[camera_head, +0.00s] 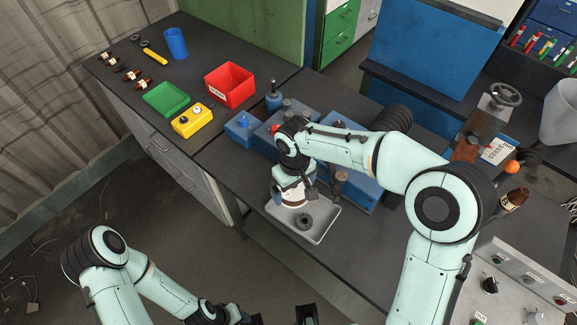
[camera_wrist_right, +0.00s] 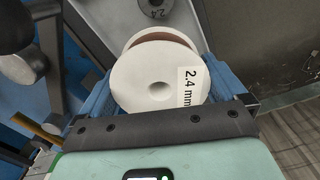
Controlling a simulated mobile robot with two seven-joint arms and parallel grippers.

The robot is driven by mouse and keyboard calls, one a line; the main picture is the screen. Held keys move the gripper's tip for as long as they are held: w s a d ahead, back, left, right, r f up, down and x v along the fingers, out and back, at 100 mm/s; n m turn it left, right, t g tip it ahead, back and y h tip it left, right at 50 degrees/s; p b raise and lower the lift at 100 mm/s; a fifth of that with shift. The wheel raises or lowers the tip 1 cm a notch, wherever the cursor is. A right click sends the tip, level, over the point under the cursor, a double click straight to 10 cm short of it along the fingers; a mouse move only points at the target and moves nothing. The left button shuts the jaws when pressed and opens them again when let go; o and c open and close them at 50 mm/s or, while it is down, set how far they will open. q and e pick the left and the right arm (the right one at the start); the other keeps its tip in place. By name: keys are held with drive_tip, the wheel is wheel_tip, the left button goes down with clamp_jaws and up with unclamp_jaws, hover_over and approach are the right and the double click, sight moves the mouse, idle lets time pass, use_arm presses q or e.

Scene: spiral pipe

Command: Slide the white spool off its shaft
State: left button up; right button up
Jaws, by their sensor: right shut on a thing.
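The white spool (camera_wrist_right: 155,78) has a brown winding and a "2.4 mm" label. In the wrist view it sits between the blue fingers of my right gripper (camera_wrist_right: 158,85), which is shut on it. No shaft shows through its centre hole. In the head view the spool (camera_head: 292,200) is mostly covered by my right gripper (camera_head: 292,186), over the grey tray (camera_head: 322,232); I cannot tell whether it touches the tray. My left gripper (camera_head: 280,316) shows only in part at the bottom edge, its dark fingertips apart and nothing visible between them.
A dark round part (camera_head: 304,221) lies in the tray. Blue blocks with posts (camera_head: 242,128) stand behind my right arm. A red bin (camera_head: 230,84), green tray (camera_head: 166,98) and yellow box (camera_head: 192,120) are at the back left.

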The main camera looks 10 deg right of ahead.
drive_tip(key=shift+s+f+b, duration=0.1)
drive_tip(key=shift+f+b, duration=0.45)
drive_tip(key=shift+f, duration=0.2)
use_arm(q)
drive_tip(key=shift+s+f+b, duration=0.25)
drive_tip(key=shift+f+b, duration=0.35)
drive_tip(key=shift+f, duration=0.2)
drive_tip(key=shift+s+f+b, duration=0.3)
drive_tip(key=shift+f+b, duration=0.25)
drive_tip(key=shift+f, duration=0.3)
drive_tip(key=shift+s+f+b, duration=0.25)
drive_tip(key=shift+f+b, duration=0.35)
drive_tip(key=shift+f, duration=0.2)
use_arm(e)
drive_tip(key=shift+f, duration=2.45)
drive_tip(key=o, duration=0.6)
use_arm(q)
drive_tip(key=shift+w+r+p, duration=0.25)
drive_tip(key=shift+r+p, duration=0.7)
drive_tip(key=shift+r, duration=0.05)
use_arm(e)
wheel_tip(320, 180, up, 14)
drive_tip(key=shift+f, duration=0.25)
